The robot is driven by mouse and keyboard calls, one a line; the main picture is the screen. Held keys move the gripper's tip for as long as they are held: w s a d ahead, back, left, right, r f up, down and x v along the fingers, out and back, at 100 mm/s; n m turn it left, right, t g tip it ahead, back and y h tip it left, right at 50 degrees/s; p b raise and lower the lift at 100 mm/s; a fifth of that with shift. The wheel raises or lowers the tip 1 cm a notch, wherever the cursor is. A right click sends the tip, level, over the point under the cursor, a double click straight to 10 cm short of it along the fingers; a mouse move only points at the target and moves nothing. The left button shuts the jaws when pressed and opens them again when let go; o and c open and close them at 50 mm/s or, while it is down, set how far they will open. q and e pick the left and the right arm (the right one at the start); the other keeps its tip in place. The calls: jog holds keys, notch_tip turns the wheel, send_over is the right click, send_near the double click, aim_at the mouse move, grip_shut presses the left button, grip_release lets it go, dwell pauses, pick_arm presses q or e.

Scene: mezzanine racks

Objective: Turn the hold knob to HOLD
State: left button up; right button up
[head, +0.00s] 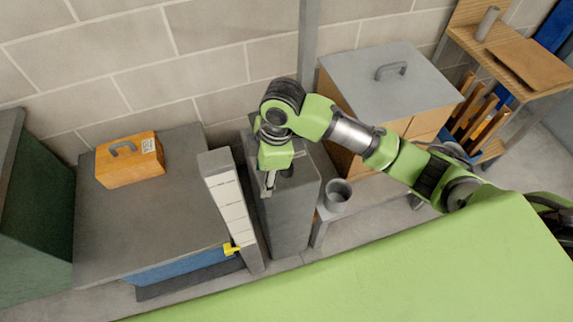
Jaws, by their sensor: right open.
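My right gripper (270,184) points down over the top of a narrow grey pedestal (290,225). Its fingers are open, and I see nothing between them. I cannot pick out the hold knob or a HOLD mark; the gripper and wrist cover part of the pedestal's top, so the knob may be hidden there. I cannot tell whether the fingers touch the pedestal. My left gripper is not in view.
Left of the pedestal stands a white marked panel (229,205) with a yellow piece (231,248) low on it. An orange box (130,160) sits on a grey cabinet (110,215). A grey cup (338,194) and a lidded wooden bin (345,95) stand to the right.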

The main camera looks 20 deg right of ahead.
jog(key=w+d+r+n+h, duration=0.1)
jog(key=w+d+r+h, duration=0.1)
jog(key=w+d+r, duration=0.5)
jog(key=shift+g, duration=0.4)
jog(key=f, duration=1)
jog(key=s+f, duration=0.1)
jog(key=f, duration=0.4)
jog(key=shift+d+p, duration=0.3)
jog(key=shift+p, duration=0.05)
jog(key=c, duration=1.1)
